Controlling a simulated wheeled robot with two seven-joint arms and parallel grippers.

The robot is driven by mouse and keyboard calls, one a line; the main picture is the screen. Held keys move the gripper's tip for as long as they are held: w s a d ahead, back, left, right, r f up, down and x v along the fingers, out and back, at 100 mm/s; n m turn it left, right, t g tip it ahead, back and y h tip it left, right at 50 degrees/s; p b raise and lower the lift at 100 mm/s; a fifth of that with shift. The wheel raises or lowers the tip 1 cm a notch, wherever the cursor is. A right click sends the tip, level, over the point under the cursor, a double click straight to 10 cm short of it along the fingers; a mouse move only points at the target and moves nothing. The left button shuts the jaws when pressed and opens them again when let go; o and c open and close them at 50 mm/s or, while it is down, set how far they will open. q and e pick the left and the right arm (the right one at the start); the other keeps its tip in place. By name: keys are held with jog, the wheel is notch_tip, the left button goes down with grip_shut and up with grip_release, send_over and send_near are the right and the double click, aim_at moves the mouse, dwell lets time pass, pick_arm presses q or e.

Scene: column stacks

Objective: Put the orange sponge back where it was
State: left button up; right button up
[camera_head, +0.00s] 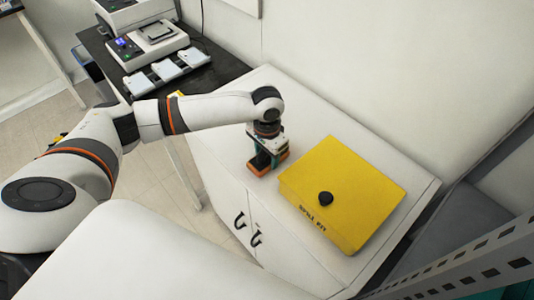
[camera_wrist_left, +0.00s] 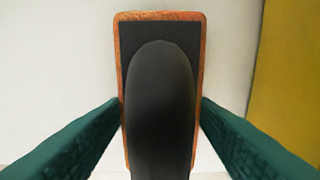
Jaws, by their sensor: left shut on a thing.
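The orange sponge (camera_head: 259,170) is a rectangular block over the white cabinet top (camera_head: 225,130), left of the yellow box. In the left wrist view the sponge (camera_wrist_left: 203,60) shows an orange rim around a black top with a rounded black handle (camera_wrist_left: 160,95). My left gripper (camera_head: 265,160) points down and is shut on the sponge. Its teal fingers (camera_wrist_left: 160,125) press in from both sides of it. I cannot tell whether the sponge touches the cabinet top or is just above it. My right gripper is not in view.
The yellow spill kit box (camera_head: 345,190) with a black knob lies close to the right of the sponge. A black table (camera_head: 205,75) with white devices (camera_head: 150,42) stands at the back left. The cabinet top is clear behind the gripper. A wall rises behind.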

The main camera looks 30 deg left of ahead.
pick_arm(q)
jog(key=shift+f, duration=0.25)
jog(key=o, duration=1)
jog(key=shift+f, duration=0.1)
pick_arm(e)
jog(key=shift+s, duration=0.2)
pick_arm(q)
notch_tip(320, 180, up, 12)
jog(key=shift+r+b, duration=0.15)
jog(key=shift+b, duration=0.55)
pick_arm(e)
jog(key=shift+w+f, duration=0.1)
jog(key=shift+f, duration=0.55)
pick_arm(q)
jog(key=shift+s, duration=0.1)
